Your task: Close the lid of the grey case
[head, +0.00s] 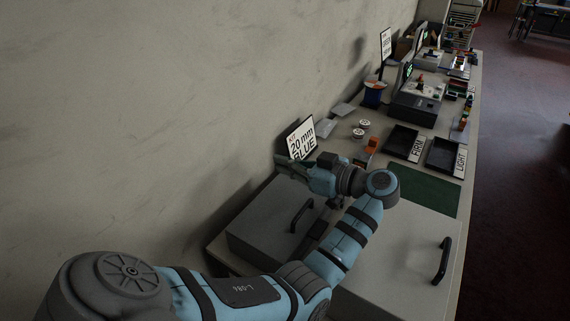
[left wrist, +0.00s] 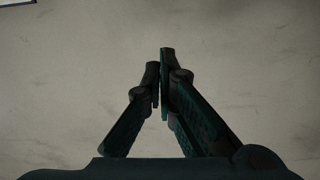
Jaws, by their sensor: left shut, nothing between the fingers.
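A grey case (head: 262,228) stands on the table near the wall, with a dark handle (head: 302,215) on its flat top. The top looks down and level; my arm hides part of its near and right sides. My left gripper (head: 284,165) is above the far end of the case, beside the "20 mm BLUE" sign, pointing left toward the wall. Its fingers are shut and empty, apart from the handle. The left wrist view shows the fingertips (left wrist: 160,55) close together against bare wall. My right gripper is not in view.
A paler grey box or panel (head: 405,245) with a black handle (head: 443,260) lies to the right, partly behind my arm. The sign (head: 302,138) stands close to the gripper. Open floor lies to the right.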

